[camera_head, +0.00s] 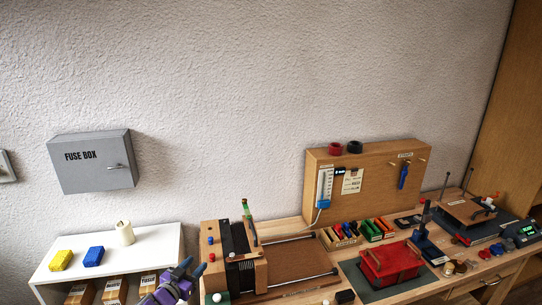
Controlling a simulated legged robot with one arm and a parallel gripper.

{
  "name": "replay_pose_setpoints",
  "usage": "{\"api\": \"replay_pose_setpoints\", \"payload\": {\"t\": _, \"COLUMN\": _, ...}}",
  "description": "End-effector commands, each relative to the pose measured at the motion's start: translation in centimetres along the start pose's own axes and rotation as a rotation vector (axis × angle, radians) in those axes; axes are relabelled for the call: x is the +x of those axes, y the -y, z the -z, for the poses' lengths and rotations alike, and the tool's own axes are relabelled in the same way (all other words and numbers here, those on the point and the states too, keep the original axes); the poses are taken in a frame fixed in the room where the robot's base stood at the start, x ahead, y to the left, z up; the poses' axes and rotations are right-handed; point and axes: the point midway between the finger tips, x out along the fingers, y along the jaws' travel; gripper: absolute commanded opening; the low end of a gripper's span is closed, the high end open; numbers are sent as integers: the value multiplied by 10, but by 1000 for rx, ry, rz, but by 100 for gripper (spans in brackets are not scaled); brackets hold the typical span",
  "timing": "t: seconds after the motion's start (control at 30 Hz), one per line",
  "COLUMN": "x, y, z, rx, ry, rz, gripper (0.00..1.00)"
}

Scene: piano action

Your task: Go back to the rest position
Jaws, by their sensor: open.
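My gripper (186,275) shows at the bottom of the view, purple with dark fingers. It is open, and I see nothing between its fingers. It is in front of the right end of the white shelf and just left of the wooden piano action block (209,258). The lower part of my arm is cut off by the bottom edge.
A white shelf (150,240) at left holds a yellow block (61,260), a blue block (93,256) and a candle (124,233). A grey fuse box (92,175) hangs above. The bench at right carries a red box (391,264) and a wooden panel (385,158).

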Motion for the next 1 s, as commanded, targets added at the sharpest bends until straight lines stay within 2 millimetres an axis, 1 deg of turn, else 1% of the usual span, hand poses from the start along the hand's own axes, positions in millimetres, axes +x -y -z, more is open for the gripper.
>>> {"api": "replay_pose_setpoints", "payload": {"t": 0.03, "x": 11, "y": 4, "z": 17, "rx": 25, "ry": 27, "rz": 41, "gripper": 45}}
{"api": "replay_pose_setpoints", "payload": {"t": 0.07, "x": 16, "y": 7, "z": 24, "rx": 36, "ry": 49, "rz": 71, "gripper": 45}}
{"api": "replay_pose_setpoints", "payload": {"t": 0.1, "x": 21, "y": 11, "z": 35, "rx": 51, "ry": 73, "rz": 109, "gripper": 45}}
{"api": "replay_pose_setpoints", "payload": {"t": 0.17, "x": 27, "y": 15, "z": 47, "rx": 66, "ry": 114, "rz": 166, "gripper": 45}}
{"api": "replay_pose_setpoints", "payload": {"t": 0.23, "x": 33, "y": 18, "z": 65, "rx": 83, "ry": 159, "rz": 231, "gripper": 45}}
{"api": "replay_pose_setpoints", "payload": {"t": 0.33, "x": 36, "y": 18, "z": 86, "rx": 95, "ry": 231, "rz": 319, "gripper": 45}}
{"api": "replay_pose_setpoints", "payload": {"t": 0.43, "x": 34, "y": 12, "z": 106, "rx": 99, "ry": 298, "rz": 399, "gripper": 45}}
{"api": "replay_pose_setpoints", "payload": {"t": 0.47, "x": 33, "y": 9, "z": 110, "rx": 97, "ry": 324, "rz": 422, "gripper": 45}}
{"api": "replay_pose_setpoints", "payload": {"t": 0.63, "x": 18, "y": -18, "z": 137, "rx": 75, "ry": 450, "rz": 534, "gripper": 45}}
{"api": "replay_pose_setpoints", "payload": {"t": 0.67, "x": 13, "y": -24, "z": 138, "rx": 66, "ry": 478, "rz": 551, "gripper": 45}}
{"api": "replay_pose_setpoints", "payload": {"t": 0.77, "x": -2, "y": -50, "z": 148, "rx": 38, "ry": 559, "rz": 596, "gripper": 45}}
{"api": "replay_pose_setpoints", "payload": {"t": 0.83, "x": -14, "y": -71, "z": 153, "rx": 15, "ry": 619, "rz": 621, "gripper": 45}}
{"api": "replay_pose_setpoints", "payload": {"t": 0.87, "x": -21, "y": -81, "z": 152, "rx": 1, "ry": 650, "rz": 629, "gripper": 45}}
{"api": "replay_pose_setpoints", "payload": {"t": 0.97, "x": -42, "y": -117, "z": 155, "rx": -39, "ry": 738, "rz": 645, "gripper": 45}}
{"api": "replay_pose_setpoints", "payload": {"t": 1.0, "x": -52, "y": -133, "z": 155, "rx": -58, "ry": 777, "rz": 649, "gripper": 45}}
